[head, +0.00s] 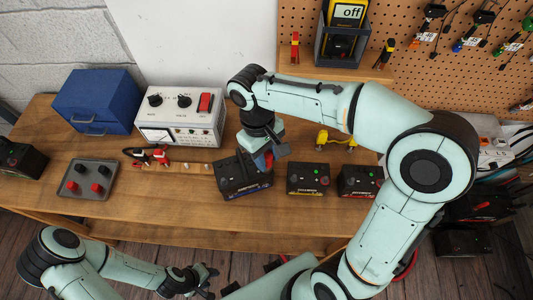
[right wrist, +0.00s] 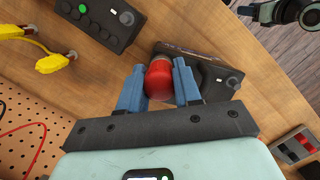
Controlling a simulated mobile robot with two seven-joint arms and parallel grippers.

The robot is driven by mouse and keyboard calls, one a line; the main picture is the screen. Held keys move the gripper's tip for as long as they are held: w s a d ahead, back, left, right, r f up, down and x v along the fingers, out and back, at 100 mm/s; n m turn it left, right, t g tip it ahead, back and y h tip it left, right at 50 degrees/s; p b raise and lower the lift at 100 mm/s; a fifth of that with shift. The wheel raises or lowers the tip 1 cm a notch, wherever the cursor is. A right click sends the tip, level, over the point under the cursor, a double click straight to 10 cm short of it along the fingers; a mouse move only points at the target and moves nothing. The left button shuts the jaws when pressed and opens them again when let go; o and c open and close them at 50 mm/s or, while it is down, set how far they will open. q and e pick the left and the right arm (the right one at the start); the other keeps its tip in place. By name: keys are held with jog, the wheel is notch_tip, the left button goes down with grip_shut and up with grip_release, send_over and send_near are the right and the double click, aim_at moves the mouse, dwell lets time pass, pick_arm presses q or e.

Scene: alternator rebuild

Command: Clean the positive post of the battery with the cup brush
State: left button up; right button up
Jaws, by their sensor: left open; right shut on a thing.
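The battery (head: 250,190) is a dark box with a label on its front side, on the wooden bench under my right gripper. It also shows in the right wrist view (right wrist: 215,70), beyond the fingertips. My right gripper (right wrist: 158,82) is shut on a rounded red thing, which I take to be the cup brush (right wrist: 158,85). The red thing overlaps the battery's near end; the positive post and any contact are hidden. In the head view the brush shows as a bit of red (head: 269,156). My left gripper (head: 203,279) is open and empty, in front of the bench.
Two dark boxes with green buttons (head: 308,178) (head: 359,181) stand right of the battery, with a yellow clamp piece (head: 336,141) behind. A grey instrument (head: 182,112), blue cabinet (head: 96,96), red and black clips (head: 150,156) and knobbed grey plate (head: 88,187) are left. The front bench strip is clear.

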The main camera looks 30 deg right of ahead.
jog(key=shift+m, duration=1.2)
pick_arm(q)
jog(key=shift+s, duration=0.1)
pick_arm(e)
jog(key=shift+r+n, duration=0.1)
jog(key=shift+n, duration=0.7)
jog(key=n+p, duration=0.1)
jog(key=n, duration=0.2)
jog(key=shift+n+h, duration=0.3)
jog(key=shift+n, duration=0.1)
jog(key=n, duration=0.3)
jog(key=shift+t, duration=0.3)
pick_arm(q)
jog(key=shift+w+r, duration=0.75)
jog(key=shift+r, duration=0.05)
pick_arm(e)
jog(key=shift+n+h, duration=0.3)
jog(key=shift+n, duration=0.4)
